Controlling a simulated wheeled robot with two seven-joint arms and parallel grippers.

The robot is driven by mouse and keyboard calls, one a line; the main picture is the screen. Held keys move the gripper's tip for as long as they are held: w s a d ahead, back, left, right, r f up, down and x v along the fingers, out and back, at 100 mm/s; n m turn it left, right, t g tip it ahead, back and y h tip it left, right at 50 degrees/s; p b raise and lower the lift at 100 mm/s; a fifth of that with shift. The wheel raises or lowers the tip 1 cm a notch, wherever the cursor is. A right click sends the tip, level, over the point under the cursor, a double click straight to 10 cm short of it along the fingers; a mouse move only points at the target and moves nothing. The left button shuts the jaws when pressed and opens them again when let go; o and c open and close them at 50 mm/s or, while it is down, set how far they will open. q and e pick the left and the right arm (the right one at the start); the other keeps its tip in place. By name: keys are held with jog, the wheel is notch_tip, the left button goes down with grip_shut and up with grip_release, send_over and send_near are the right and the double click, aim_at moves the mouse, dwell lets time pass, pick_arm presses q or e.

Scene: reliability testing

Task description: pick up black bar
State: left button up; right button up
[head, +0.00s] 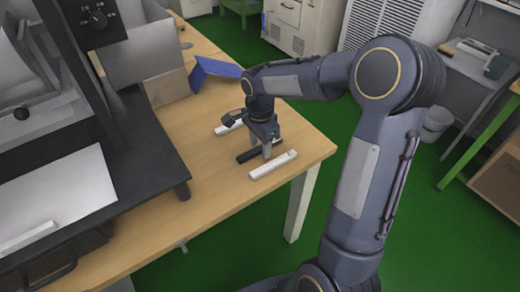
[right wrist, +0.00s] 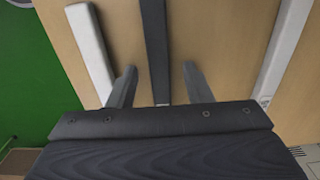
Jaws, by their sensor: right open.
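The black bar (head: 246,156) lies on the wooden table between two white bars. In the right wrist view the black bar (right wrist: 154,45) runs up the middle of the picture. My right gripper (head: 262,148) is open and points down over the black bar. In the right wrist view its two fingers (right wrist: 158,85) stand apart, one on each side of the bar, with gaps to it. I cannot tell how far above the table the fingertips are. The near end of the bar is partly hidden by the gripper's body. My left gripper is not in view.
One white bar (head: 273,166) lies near the table's front edge, another (head: 228,127) on the far side. The wooden table (head: 222,182) ends close by on the right. A black machine stand (head: 150,160) is at the left, and a blue object (head: 214,68) stands behind.

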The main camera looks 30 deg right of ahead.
jog(key=shift+c, duration=0.2)
grip_shut()
